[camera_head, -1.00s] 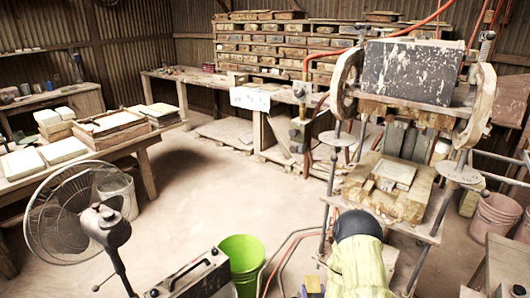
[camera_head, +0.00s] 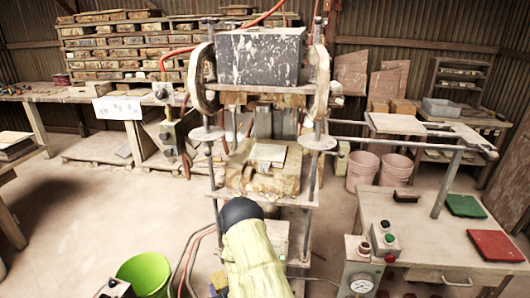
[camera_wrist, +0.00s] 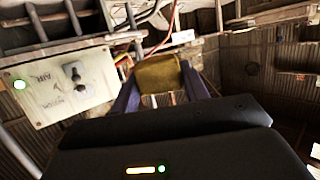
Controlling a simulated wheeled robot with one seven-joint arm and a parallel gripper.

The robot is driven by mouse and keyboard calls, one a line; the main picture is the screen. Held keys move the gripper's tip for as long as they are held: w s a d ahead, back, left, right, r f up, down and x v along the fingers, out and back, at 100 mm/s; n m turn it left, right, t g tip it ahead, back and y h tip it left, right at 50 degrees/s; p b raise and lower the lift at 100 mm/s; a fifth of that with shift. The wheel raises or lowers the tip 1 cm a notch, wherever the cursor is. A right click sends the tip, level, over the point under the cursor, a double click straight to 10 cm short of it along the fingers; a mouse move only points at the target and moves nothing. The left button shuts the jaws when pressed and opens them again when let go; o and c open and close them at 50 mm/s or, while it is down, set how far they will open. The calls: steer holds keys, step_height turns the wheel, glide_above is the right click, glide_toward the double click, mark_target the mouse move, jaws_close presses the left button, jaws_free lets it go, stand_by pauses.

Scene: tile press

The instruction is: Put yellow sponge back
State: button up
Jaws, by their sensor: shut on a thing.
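The yellow sponge (camera_wrist: 158,73) is between the two purple-blue fingers of my gripper (camera_wrist: 160,88) in the wrist view. My gripper is shut on it and holds it off any surface. In the head view the gripper (camera_head: 219,286) shows only as a small bluish and yellow patch at the bottom, left of my sleeved arm. The place where the sponge belongs cannot be told from these frames.
The tile press (camera_head: 262,165) stands straight ahead. A work table (camera_head: 430,225) with a red pad (camera_head: 496,245), a green pad (camera_head: 465,205) and a button box (camera_head: 384,240) is at right. A green bucket (camera_head: 145,275) stands lower left. A switch panel (camera_wrist: 65,85) is close in the wrist view.

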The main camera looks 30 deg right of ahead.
steer(key=shift+s+f, duration=0.1)
steer(key=s+f, duration=0.4)
steer(key=f, duration=0.1)
steer(key=shift+f, duration=0.15)
steer(key=shift+a, duration=0.1)
